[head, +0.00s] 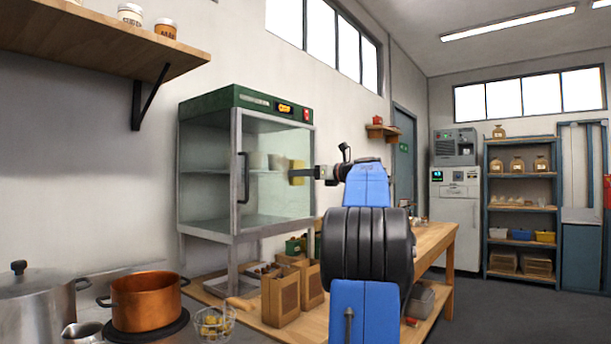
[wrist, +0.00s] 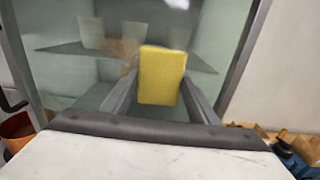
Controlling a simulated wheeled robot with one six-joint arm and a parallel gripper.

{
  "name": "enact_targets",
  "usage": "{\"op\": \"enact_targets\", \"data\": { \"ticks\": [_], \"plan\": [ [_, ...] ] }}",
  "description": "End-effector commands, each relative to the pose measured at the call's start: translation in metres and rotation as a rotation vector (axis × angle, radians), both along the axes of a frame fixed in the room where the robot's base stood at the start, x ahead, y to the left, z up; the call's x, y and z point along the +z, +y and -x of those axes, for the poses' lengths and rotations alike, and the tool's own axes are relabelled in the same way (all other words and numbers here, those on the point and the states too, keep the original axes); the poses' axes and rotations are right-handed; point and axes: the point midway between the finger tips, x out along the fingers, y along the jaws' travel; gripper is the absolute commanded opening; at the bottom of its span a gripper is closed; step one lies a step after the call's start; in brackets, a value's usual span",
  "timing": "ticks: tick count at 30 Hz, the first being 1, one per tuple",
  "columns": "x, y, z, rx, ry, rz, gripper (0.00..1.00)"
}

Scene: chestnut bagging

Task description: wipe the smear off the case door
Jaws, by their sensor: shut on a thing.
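The case (head: 235,100) with a green top stands at the middle left in the head view, and its glass door (head: 262,200) is closed. In the wrist view the door glass (wrist: 80,75) fills most of the background. My gripper (head: 300,173) is at the right part of the door and shut on a yellow sponge (wrist: 162,75). The sponge (head: 296,166) is at or very near the glass; I cannot tell whether it touches. A faint brownish smear (wrist: 124,46) shows on the glass just left of the sponge. Part of it may be hidden behind the sponge.
Below the case, paper bags (head: 281,295) stand on a wooden table (head: 437,240). The door handle (head: 243,178) sticks out left of my gripper.

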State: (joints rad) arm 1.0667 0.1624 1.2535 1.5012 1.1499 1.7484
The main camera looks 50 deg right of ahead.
Motion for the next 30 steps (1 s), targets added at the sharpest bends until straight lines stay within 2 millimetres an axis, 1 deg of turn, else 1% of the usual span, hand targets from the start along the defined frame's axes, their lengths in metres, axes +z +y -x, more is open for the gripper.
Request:
{"op": "enact_targets", "data": {
  "ticks": [1, 6, 9, 17, 30],
  "plan": [
    [0.0, 0.005, 0.0, 0.003, 0.0, 0.0, 0.36],
    [0.0, 0.018, 0.001, 0.004, 0.0, 0.0, 0.36],
    [0.0, 0.024, 0.002, 0.003, 0.0, -0.001, 0.36],
    [0.0, 0.031, 0.003, 0.002, 0.0, 0.0, 0.36],
    [0.0, 0.061, 0.007, 0.002, 0.0, 0.0, 0.36]
  ]
}}
